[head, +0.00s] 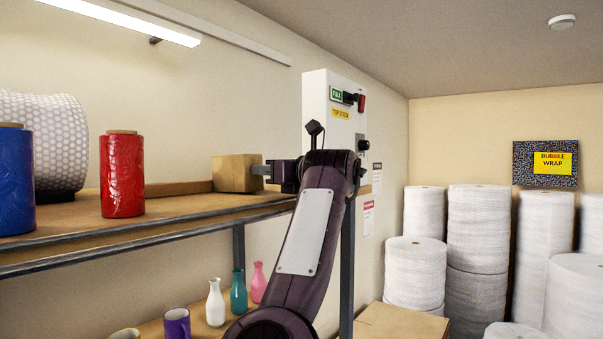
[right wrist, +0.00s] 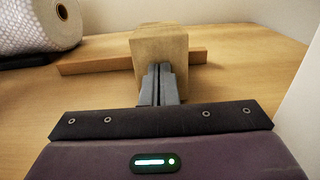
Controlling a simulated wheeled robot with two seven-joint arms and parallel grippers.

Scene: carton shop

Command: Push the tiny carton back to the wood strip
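The tiny carton (head: 236,173) is a small plain brown box standing upright at the right end of the upper shelf. The wood strip (head: 180,188) lies along the back of that shelf; in the right wrist view the strip (right wrist: 92,64) shows on both sides behind the carton (right wrist: 158,45). Whether carton and strip touch is hidden. My right gripper (head: 259,170) is level with the carton at its near side. Its fingers (right wrist: 160,84) are together with nothing between them, tips at the carton's near face. My left gripper is not in view.
On the upper shelf (head: 190,212) stand a red roll (head: 122,176), a blue roll (head: 15,180) and a bubble-wrap roll (head: 42,140), all left of the carton. A white control box (head: 333,120) hangs on the wall beyond my right arm. Bottles (head: 239,292) stand on the lower shelf.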

